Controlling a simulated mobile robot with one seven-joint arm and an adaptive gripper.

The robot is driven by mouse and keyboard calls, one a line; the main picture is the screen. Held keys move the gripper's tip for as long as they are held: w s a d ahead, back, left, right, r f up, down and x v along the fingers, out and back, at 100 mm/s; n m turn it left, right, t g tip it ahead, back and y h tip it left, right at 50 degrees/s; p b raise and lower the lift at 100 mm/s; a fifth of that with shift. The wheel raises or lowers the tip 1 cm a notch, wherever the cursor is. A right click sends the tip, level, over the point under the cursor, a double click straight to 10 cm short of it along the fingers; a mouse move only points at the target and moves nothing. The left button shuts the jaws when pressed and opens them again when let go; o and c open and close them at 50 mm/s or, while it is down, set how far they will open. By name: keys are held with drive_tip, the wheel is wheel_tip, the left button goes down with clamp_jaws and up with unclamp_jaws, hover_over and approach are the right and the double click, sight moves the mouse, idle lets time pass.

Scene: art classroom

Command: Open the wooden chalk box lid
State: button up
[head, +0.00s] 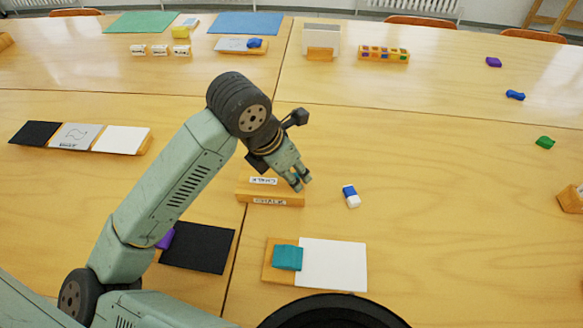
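The wooden chalk box (245,194) sits near the middle of the table in the head view. The lid looks closed, lying flat on the box. My gripper (300,183) points down at the right end of the box and covers part of its top and back edge. I cannot tell whether the fingers touch the lid. Its two fingertips look close together, with nothing visible between them, and how far they are open is unclear.
A blue and white eraser (351,195) lies right of the box. In front are a wooden board with white paper (333,265) and teal block (287,257), and a black sheet (198,248). Flat cards (122,139) lie left.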

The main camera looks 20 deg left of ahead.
drive_tip(key=shift+w+f, duration=0.1)
drive_tip(key=shift+f, duration=0.15)
clamp_jaws()
idle(0.3)
idle(0.4)
